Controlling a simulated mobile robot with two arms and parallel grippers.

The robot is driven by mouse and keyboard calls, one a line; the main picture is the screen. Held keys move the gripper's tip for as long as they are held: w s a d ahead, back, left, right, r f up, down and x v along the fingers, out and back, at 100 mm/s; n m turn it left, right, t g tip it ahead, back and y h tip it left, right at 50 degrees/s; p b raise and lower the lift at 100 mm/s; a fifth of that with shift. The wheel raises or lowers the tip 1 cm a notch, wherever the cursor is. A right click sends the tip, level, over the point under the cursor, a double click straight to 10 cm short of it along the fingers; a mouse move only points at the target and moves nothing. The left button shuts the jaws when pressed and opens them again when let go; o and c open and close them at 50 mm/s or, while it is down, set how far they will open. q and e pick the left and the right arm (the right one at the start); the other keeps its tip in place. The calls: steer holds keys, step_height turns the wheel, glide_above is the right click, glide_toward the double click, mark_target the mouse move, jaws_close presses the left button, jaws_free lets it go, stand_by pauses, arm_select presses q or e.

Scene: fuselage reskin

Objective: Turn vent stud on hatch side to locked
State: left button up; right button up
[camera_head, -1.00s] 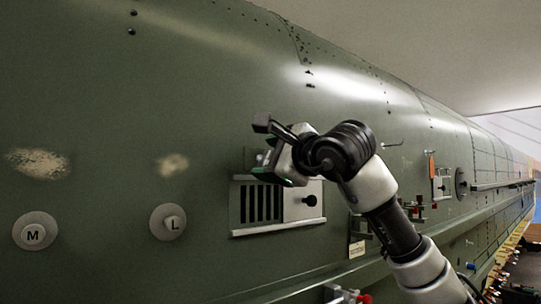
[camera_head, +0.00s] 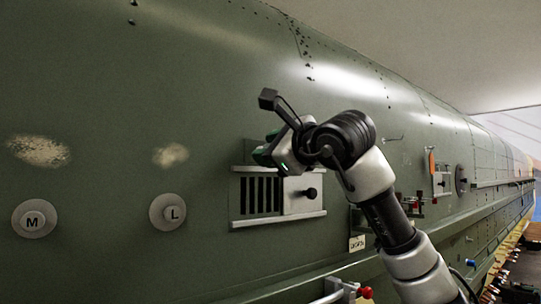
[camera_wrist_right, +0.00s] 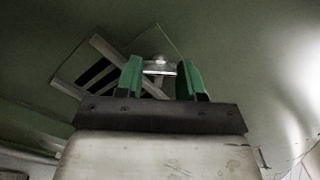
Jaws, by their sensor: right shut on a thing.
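My right gripper (camera_head: 264,156) is just above the louvred vent (camera_head: 262,196) on the green fuselage side. The stud is hidden behind the gripper in the head view. The vent's slats and plate (camera_wrist_right: 155,42) show behind the fingers. I cannot read the stud's marking or tell whether it is locked. My left gripper is not in view.
The vent's light plate (camera_head: 295,201) carries a dark knob (camera_head: 309,193). Round fittings marked M (camera_head: 33,219) and L (camera_head: 168,213) are at left. A rail (camera_head: 300,283) with a red-tipped fitting (camera_head: 365,292) runs below.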

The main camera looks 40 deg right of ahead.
steer(key=shift+r+m+b, duration=0.1)
steer(key=shift+m+b, duration=1.65)
steer(key=shift+m, duration=3.15)
steer(key=o, duration=0.9)
steer(key=shift+s, duration=0.15)
